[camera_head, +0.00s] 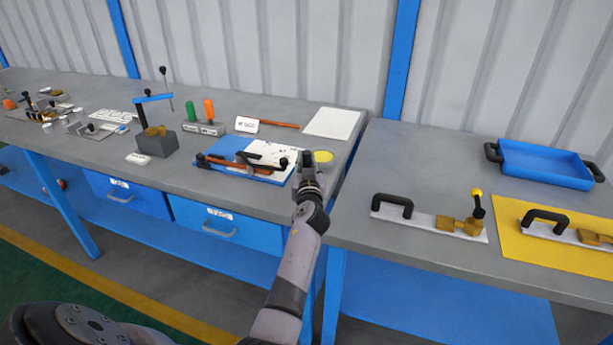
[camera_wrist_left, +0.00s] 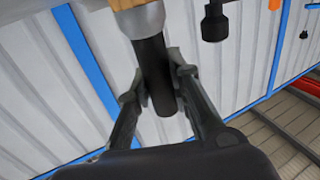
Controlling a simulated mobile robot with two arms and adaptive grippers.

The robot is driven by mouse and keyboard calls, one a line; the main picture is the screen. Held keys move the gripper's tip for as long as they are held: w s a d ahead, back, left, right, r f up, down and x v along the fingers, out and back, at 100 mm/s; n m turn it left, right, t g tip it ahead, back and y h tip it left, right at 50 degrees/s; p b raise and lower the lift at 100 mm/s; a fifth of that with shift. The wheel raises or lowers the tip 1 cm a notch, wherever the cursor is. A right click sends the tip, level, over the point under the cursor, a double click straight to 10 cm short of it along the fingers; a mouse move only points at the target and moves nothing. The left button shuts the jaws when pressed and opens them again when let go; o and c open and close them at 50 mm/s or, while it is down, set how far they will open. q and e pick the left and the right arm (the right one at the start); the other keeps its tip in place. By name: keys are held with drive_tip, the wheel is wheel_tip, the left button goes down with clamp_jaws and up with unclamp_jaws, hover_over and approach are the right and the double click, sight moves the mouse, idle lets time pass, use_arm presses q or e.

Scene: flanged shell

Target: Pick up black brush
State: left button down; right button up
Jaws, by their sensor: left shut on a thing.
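My left gripper (camera_head: 308,165) is above the right end of the left workbench, beside a blue tray. In the left wrist view its two fingers (camera_wrist_left: 160,92) are closed on a black cylinder (camera_wrist_left: 153,65) with a grey collar and a tan end, which looks like the black brush. The brush runs from between the fingers to the top edge of that view, where its far end is cut off. In the head view I cannot make out the brush at the gripper. My right gripper is not in view.
The blue tray (camera_head: 229,168) holds a brown-handled tool and papers. A yellow disc (camera_head: 323,156) lies by the gripper. A white sheet (camera_head: 332,122) is behind. On the right bench are a black-handled plate (camera_head: 420,220), a yellow mat (camera_head: 560,262) and a blue bin (camera_head: 545,168).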

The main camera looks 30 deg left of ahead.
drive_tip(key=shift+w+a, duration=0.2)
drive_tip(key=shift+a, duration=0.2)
use_arm(q)
drive_tip(key=shift+r, duration=0.1)
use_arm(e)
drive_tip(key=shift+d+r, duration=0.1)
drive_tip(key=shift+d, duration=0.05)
